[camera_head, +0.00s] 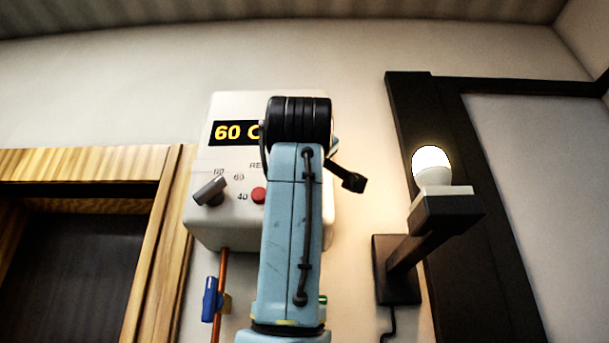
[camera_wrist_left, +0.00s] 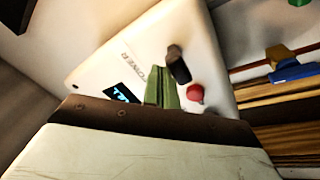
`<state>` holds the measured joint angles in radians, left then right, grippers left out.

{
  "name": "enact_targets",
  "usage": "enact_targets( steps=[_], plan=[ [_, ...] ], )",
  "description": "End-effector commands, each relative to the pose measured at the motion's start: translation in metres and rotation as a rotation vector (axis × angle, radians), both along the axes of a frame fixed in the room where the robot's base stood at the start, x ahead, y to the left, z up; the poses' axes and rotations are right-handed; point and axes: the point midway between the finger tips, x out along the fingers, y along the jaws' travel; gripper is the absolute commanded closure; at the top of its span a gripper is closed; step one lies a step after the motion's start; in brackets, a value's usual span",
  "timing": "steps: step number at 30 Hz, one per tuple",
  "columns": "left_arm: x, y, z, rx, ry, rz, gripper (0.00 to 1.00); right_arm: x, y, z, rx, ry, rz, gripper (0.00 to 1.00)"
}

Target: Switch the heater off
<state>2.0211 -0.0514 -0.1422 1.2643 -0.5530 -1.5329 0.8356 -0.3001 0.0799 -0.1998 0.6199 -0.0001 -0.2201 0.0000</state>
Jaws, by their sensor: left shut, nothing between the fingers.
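The heater is a white box (camera_head: 235,225) on the wall in the head view, with a lit display (camera_head: 233,133) reading "60 C". A grey dial lever (camera_head: 210,191) and a red button (camera_head: 258,195) are on its face. My blue arm covers its right part. In the left wrist view the heater (camera_wrist_left: 205,45) is close and tilted, with a "POWER" label, a dark knob (camera_wrist_left: 178,65) and the red button (camera_wrist_left: 195,94). My left gripper (camera_wrist_left: 161,88) has green fingers, shut and empty, in front of the face near the label. Contact and the power switch cannot be made out.
A copper pipe with a blue valve handle (camera_head: 210,299) runs below the heater. A lit bulb (camera_head: 431,165) sits on a dark wall bracket (camera_head: 398,270) to the right, beside a black frame (camera_head: 460,200). A wooden frame (camera_head: 160,250) stands at the left.

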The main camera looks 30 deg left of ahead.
Motion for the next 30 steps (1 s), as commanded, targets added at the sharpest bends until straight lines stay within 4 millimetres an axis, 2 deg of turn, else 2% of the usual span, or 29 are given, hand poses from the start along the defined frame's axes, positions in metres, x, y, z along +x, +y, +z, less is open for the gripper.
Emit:
enact_targets(
  steps=[14,30],
  plan=[
    [-0.023,-0.014,0.008,0.002,-0.007,-0.002,1.00,0.000,0.000,-0.001,0.000,0.000,0.000,0.64],
    [-0.069,-0.042,0.008,0.003,-0.008,-0.001,1.00,0.000,0.000,-0.013,0.000,0.000,0.000,0.64]
  ],
)
